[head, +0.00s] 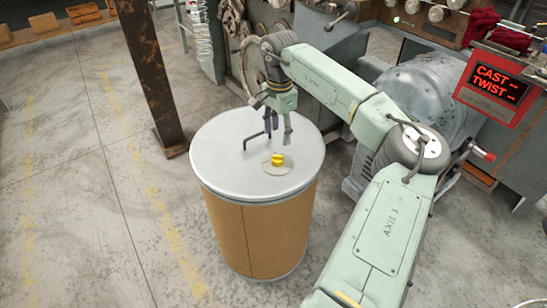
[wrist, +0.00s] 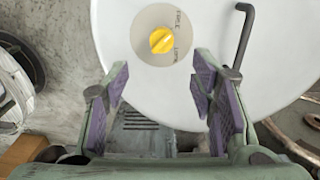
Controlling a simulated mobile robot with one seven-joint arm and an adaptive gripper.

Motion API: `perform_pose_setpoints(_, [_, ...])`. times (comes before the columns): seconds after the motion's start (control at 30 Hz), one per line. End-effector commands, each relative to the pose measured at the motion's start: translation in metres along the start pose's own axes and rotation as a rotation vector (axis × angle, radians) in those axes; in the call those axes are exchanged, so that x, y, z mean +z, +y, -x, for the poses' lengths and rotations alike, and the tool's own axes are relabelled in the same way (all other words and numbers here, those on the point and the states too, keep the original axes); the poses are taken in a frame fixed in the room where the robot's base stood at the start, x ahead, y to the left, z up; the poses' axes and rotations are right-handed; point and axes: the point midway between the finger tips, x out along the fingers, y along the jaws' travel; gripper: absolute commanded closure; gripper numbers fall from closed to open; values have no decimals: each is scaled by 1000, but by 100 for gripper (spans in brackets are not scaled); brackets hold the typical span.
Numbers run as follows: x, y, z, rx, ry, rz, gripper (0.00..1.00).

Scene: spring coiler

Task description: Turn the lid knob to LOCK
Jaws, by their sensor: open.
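A yellow knob (head: 277,160) sits on a round beige plate (head: 272,169) on the pale grey lid (head: 222,160) of a brown drum (head: 258,230). In the wrist view the knob (wrist: 162,40) is at upper middle, its grip tilted slightly. My gripper (head: 278,134) is over the back of the lid, apart from the knob. In the wrist view my gripper (wrist: 160,84) is open, with purple pads and nothing between them.
A dark bent rod (head: 254,139) shows over the lid, left of my gripper; it is also in the wrist view (wrist: 243,36). A rusty post (head: 150,75) stands left behind the drum. Grey machinery (head: 425,90) and a red-lit display (head: 500,83) are at right. Floor at left is clear.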

Motion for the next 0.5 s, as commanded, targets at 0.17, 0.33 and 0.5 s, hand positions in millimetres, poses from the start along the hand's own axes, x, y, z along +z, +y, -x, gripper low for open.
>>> perform_pose_setpoints(0.17, [3, 0, -30, 1, -7, 2, 49])
perform_pose_setpoints(0.33, [4, -1, -63, -1, -8, 2, 49])
perform_pose_setpoints(0.5, [4, -1, -87, -3, -7, 2, 49])
